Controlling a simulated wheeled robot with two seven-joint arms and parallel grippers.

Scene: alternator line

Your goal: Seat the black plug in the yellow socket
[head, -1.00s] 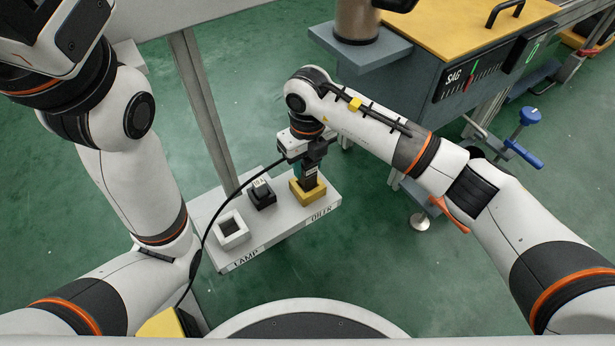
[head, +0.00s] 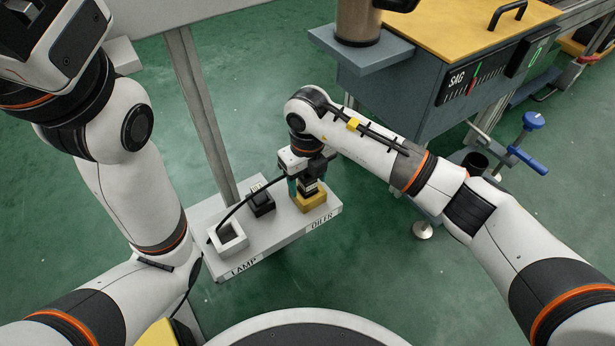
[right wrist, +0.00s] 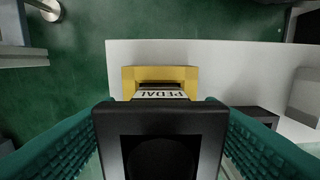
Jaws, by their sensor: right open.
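The black plug (head: 310,189) stands upright at the yellow socket (head: 312,203), low against it; I cannot tell how deep it sits. In the right wrist view the plug (right wrist: 160,135) fills the near middle, with a "PEDAL" label at its far side and the yellow socket (right wrist: 160,73) just beyond. My right gripper (head: 308,182) is open, its teal fingers on both sides of the plug; it also shows in the right wrist view (right wrist: 160,120). A black cable runs from by the gripper toward the white socket. My left gripper's fingers are out of view.
The white socket (head: 228,236), marked LAMP, and a black socket with a labelled block (head: 262,201) stand on the same pale board (head: 270,238), left of the yellow one. The OILER label is beside the yellow socket. A grey bench (head: 400,95) stands behind my right arm.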

